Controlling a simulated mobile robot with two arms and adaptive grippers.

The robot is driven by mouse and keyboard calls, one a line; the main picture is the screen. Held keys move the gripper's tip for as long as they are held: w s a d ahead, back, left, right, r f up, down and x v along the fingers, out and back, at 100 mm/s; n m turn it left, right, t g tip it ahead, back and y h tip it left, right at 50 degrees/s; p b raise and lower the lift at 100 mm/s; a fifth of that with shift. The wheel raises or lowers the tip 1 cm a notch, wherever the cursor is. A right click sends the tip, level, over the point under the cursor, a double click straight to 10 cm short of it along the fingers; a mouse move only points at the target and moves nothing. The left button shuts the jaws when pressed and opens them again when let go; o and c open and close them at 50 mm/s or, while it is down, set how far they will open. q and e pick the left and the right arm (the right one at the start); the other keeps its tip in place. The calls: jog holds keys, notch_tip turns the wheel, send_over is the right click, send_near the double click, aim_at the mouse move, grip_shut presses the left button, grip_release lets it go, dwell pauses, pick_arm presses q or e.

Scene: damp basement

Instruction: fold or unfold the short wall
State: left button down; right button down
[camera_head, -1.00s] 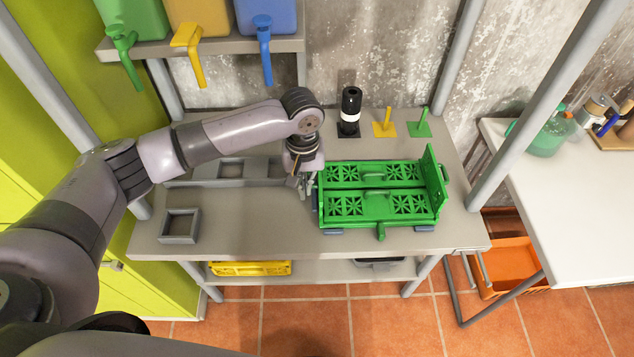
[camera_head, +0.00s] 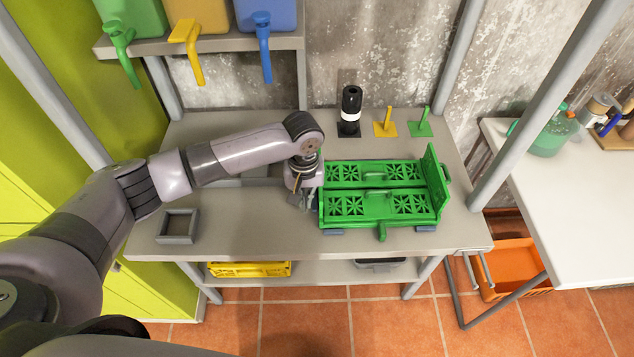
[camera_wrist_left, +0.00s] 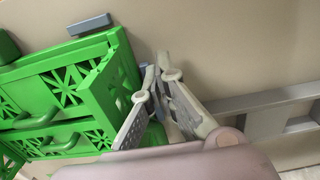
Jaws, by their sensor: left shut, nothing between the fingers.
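A green folding crate (camera_head: 375,212) lies on the grey workbench, its long walls folded flat with handles on top. Its right short wall (camera_head: 437,180) stands upright. My left gripper (camera_head: 308,203) is at the crate's left end, low by the bench. In the left wrist view the crate (camera_wrist_left: 60,98) fills the left side, and my left gripper (camera_wrist_left: 160,75) is shut and empty beside the crate's near end. Whether the fingers touch the crate cannot be told. My right gripper is out of view.
A grey square frame (camera_head: 178,226) lies on the bench's left. A black bottle (camera_head: 350,108), a yellow peg (camera_head: 386,124) and a green peg (camera_head: 422,124) stand behind the crate. Coloured bins with taps hang above left.

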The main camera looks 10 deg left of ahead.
pick_arm(q)
jog(key=shift+f+b, duration=0.45)
jog(key=shift+f, duration=1.25)
jog(key=shift+r, duration=0.1)
jog(key=shift+r+p, duration=3.5)
jog(key=shift+p, duration=0.9)
